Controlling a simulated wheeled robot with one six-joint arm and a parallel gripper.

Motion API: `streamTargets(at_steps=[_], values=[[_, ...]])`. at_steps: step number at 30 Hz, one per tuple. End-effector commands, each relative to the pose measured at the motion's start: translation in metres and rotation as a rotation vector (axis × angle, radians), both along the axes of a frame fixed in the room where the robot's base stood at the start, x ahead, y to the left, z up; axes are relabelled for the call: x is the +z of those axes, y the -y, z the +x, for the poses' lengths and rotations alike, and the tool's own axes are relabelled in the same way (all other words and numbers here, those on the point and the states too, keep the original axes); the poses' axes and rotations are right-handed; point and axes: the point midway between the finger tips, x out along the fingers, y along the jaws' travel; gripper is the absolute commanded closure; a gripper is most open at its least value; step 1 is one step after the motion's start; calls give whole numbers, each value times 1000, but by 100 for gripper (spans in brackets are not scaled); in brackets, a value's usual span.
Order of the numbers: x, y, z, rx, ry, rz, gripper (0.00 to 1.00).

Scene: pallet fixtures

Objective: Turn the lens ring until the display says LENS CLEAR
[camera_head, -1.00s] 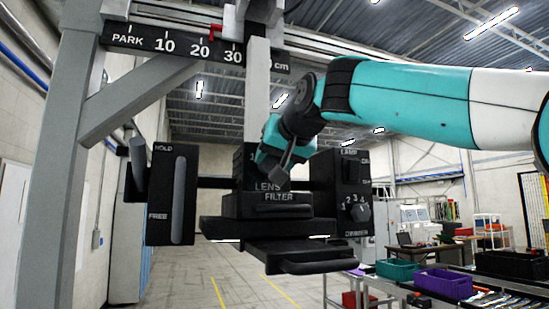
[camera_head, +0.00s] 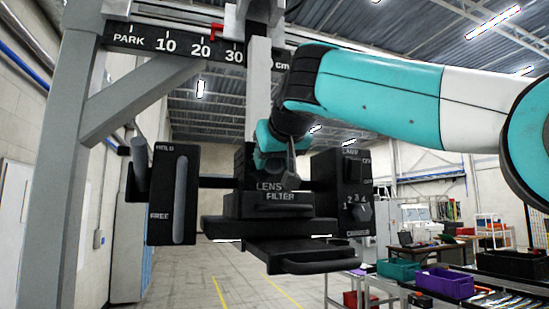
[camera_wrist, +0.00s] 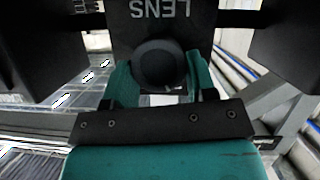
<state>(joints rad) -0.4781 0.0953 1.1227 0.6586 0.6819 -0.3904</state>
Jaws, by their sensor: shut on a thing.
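The lens ring (camera_wrist: 158,62) is a round black part under the word LENS in the wrist view. My gripper (camera_wrist: 160,74) is shut on it, with one teal finger on each side. In the head view, my gripper (camera_head: 268,140) is at the black lens housing (camera_head: 246,205), above the LENS FILTER label. My own wrist and fingers hide the ring there. No display text can be read in either view.
A HOLD/FREE lever box (camera_head: 172,195) stands left of the housing. A lamp and dimmer box (camera_head: 348,190) stands close on its right. A filter tray with a handle (camera_head: 300,262) sticks out below. A scale rail (camera_head: 185,46) and grey post (camera_head: 50,170) frame the left.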

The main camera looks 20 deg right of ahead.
Motion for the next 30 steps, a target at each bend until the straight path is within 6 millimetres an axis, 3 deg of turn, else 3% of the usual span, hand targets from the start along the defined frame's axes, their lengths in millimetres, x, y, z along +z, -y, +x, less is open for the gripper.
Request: streamTargets(at_steps=[9,22,23,26,30], values=[[0,-2,0,2,2,-102,72],[0,-1,0,2,2,-115,72],[0,-1,0,1,2,-114,46],[0,-1,0,1,2,-114,23],[0,-1,0,1,2,-114,23]])
